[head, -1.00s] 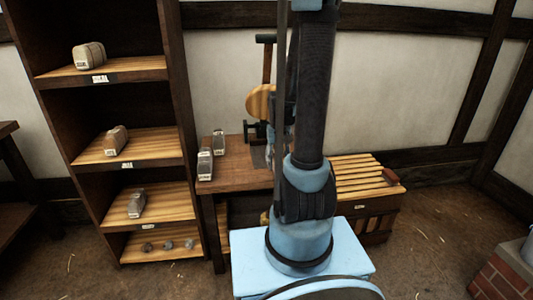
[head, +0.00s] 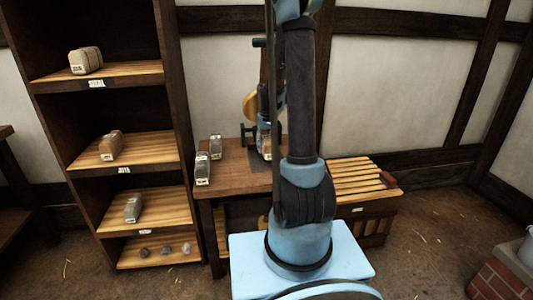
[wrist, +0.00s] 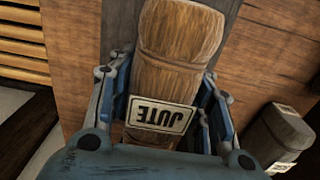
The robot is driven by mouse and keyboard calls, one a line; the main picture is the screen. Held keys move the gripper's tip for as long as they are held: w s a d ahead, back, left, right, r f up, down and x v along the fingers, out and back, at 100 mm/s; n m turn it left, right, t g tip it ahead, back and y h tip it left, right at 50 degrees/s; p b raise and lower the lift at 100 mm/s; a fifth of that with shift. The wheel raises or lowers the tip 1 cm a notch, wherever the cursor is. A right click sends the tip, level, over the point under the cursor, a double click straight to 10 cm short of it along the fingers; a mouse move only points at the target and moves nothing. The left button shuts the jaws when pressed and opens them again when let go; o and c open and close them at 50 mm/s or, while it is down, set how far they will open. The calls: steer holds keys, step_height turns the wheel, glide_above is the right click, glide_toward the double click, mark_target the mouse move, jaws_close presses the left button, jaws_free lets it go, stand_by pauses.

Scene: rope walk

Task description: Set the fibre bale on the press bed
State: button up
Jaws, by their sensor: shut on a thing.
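My gripper (wrist: 160,110) is shut on a brown fibre bale (wrist: 180,35) with a white label reading JUTE, upside down in the wrist view. A finger lies on each side of the bale. In the head view my gripper (head: 265,128) is partly hidden behind my arm, over the wooden table (head: 240,180) and in front of a press with a round wooden disc (head: 250,104). The bale's label end (head: 267,152) shows low between the fingers, close to the tabletop; I cannot tell whether it touches. The press bed is hidden behind my gripper and arm.
Two labelled bales stand on the table's left, the nearer one (head: 203,168) at the front edge; a dark bale (wrist: 278,135) shows close right of my gripper in the wrist view. A shelf unit (head: 175,130) stands left, a slatted bench (head: 350,172) right.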

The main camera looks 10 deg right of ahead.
steer(key=shift+w+f, duration=0.15)
steer(key=shift+w, duration=0.4)
steer(key=shift+s+f, duration=0.1)
steer(key=shift+f, duration=1.5)
steer(key=o, duration=1.2)
steer(key=shift+f, duration=0.1)
steer(key=shift+o, duration=0.2)
